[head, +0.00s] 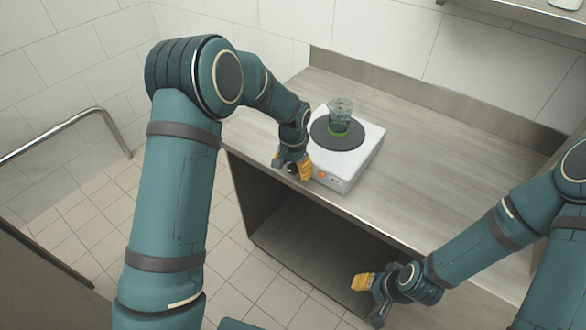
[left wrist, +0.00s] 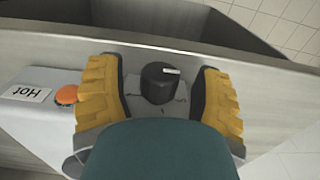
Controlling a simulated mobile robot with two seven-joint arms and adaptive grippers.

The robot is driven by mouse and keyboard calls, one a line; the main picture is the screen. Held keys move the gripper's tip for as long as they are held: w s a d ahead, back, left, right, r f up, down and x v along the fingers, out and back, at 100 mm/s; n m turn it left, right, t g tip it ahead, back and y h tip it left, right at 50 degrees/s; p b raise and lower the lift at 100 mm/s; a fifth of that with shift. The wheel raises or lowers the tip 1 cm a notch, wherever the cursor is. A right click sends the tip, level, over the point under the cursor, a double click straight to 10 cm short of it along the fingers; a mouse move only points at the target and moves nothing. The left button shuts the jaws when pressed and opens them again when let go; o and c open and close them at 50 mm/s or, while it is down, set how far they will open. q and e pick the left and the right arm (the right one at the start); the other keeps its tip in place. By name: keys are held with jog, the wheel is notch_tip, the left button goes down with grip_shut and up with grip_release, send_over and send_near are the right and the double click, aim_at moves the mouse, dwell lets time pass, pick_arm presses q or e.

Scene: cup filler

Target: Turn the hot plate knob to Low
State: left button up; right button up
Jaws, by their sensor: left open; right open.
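The white hot plate (head: 352,166) stands on the steel counter with a dark round heating disc (head: 323,139) on top. Its black knob (left wrist: 160,80) shows in the left wrist view, with a white pointer mark aimed to the right in that picture. My left gripper (head: 299,168) is at the front left of the hot plate. In the left wrist view its yellow fingers (left wrist: 159,90) stand open, one on each side of the knob, with gaps visible. The knob's setting labels are not readable. My right gripper (head: 368,290) is open and empty, low in front of the counter.
A clear beaker (head: 340,117) with a green base stands on the disc. An orange button (left wrist: 66,95) and a "Hot" label (left wrist: 25,93) are beside the knob. The counter (head: 430,190) is clear to the right, with an open shelf space below.

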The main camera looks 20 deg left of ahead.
pick_arm(q)
grip_shut()
jog(key=shift+f, duration=0.1)
jog(key=y+b, duration=0.1)
jog(key=t+y+b, duration=0.1)
jog(key=shift+s+d+f+y, duration=0.1)
jog(key=shift+d+f+y, duration=0.05)
jog(key=shift+y, duration=0.15)
jog(key=shift+t+y+b, duration=0.3)
jog(key=shift+y+b, duration=0.55)
jog(key=shift+y, duration=0.15)
jog(key=shift+y+b, duration=0.3)
jog(key=shift+b, duration=0.05)
